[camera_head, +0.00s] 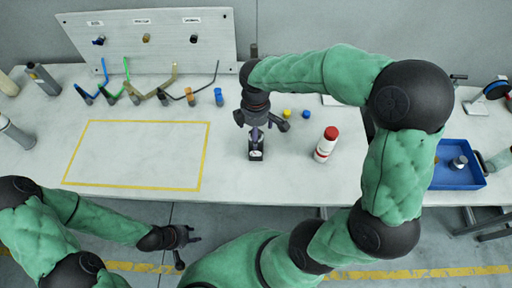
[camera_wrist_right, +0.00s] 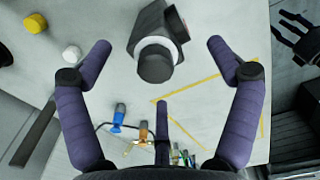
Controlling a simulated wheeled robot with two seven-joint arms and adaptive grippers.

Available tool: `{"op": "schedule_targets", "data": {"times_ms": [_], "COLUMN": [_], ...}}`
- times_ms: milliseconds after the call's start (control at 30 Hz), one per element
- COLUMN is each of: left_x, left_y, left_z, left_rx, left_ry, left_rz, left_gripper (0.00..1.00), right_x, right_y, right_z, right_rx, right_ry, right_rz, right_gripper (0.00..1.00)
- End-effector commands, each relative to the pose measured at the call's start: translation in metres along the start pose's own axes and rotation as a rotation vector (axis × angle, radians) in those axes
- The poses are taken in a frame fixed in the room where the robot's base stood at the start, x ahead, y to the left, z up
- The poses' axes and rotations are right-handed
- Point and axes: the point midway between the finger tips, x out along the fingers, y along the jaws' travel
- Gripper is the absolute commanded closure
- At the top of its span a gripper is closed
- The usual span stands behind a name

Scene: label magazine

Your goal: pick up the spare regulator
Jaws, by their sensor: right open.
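A small black piece with a white band and a dark round knob, which looks like the spare regulator (camera_head: 256,155), stands on the white table below my right gripper. In the right wrist view the regulator (camera_wrist_right: 156,60) sits between the spread fingertips, with gaps on both sides. My right gripper (camera_head: 258,130) is open and empty, pointing down over it; its purple fingers also show in the wrist view (camera_wrist_right: 158,46). My left gripper (camera_head: 186,246) is open and empty, in front of the table's front edge, away from the regulator.
A white bottle with a red cap (camera_head: 325,146) stands close right of the regulator. Yellow (camera_head: 287,113) and blue (camera_head: 306,114) caps lie behind. A yellow-outlined area (camera_head: 137,123) at left is empty. Several coloured hoses lie before a labelled board (camera_head: 150,55). A blue tray (camera_head: 455,182) is at right.

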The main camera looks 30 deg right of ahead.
Motion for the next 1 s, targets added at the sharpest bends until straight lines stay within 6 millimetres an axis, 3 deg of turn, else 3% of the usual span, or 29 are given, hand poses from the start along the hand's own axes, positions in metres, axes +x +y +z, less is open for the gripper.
{"op": "schedule_targets", "data": {"times_ms": [33, 333, 600, 867, 900, 1000], "left_x": [0.005, 0.013, 0.030, 0.030, 0.030, 0.030], "left_y": [-0.002, -0.004, -0.011, -0.011, -0.011, -0.011], "left_z": [0.000, -0.001, -0.001, -0.001, -0.001, -0.001], "left_rx": [0.000, 0.000, 0.000, 0.000, 0.000, 0.000], "left_ry": [0.000, 0.000, 0.000, 0.000, 0.000, 0.000], "left_rz": [0.000, 0.000, 0.000, 0.000, 0.000, 0.000], "left_gripper": [0.60, 0.60, 0.60, 0.60, 0.60, 0.60], "right_x": [0.011, 0.033, 0.070, 0.073, 0.073, 0.073], "right_y": [-0.001, -0.001, -0.003, -0.003, -0.003, -0.003], "right_z": [0.001, 0.001, 0.003, 0.002, 0.002, 0.002], "right_rx": [0.000, 0.001, 0.001, 0.002, 0.001, 0.001], "right_ry": [-0.002, 0.000, 0.000, 0.000, 0.000, 0.000], "right_rz": [-0.003, -0.002, -0.002, -0.001, -0.001, -0.001], "right_gripper": [0.10, 0.10, 0.10, 0.10, 0.13, 0.41]}}
